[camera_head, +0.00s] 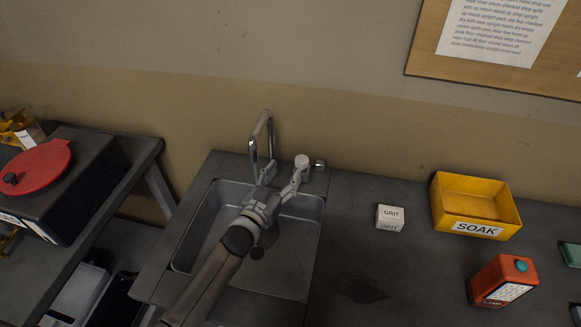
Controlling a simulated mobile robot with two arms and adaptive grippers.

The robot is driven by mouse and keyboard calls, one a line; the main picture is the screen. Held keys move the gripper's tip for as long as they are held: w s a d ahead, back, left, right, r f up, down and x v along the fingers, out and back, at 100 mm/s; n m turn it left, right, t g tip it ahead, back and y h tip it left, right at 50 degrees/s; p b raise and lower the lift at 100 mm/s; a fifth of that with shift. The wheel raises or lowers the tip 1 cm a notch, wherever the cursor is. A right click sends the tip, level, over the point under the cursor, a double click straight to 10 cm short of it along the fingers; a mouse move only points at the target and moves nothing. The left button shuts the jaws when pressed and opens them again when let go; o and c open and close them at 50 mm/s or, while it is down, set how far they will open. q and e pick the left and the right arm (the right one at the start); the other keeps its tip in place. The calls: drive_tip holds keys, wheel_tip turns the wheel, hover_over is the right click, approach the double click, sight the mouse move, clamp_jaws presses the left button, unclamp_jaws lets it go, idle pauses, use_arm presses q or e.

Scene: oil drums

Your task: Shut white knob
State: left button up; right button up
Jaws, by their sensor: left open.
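The white knob (302,161) stands at the back edge of the sink, just right of the tall metal tap (262,135). My left gripper (284,172) reaches over the sink from the front with its fingers spread open. One finger is by the base of the tap and the other is just in front of the knob. I cannot tell whether that finger touches the knob. The foot of the tap is partly hidden by the gripper. My right gripper is not in view.
The sink basin (290,270) lies below my left arm. A small metal fitting (319,165) sits right of the knob. A white GRIT box (390,218), a yellow SOAK bin (475,229) and a red can (502,282) stand on the counter to the right.

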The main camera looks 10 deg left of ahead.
use_arm(q)
drive_tip(key=a+v, duration=0.1)
drive_tip(key=v, duration=1)
drive_tip(key=shift+a, duration=0.15)
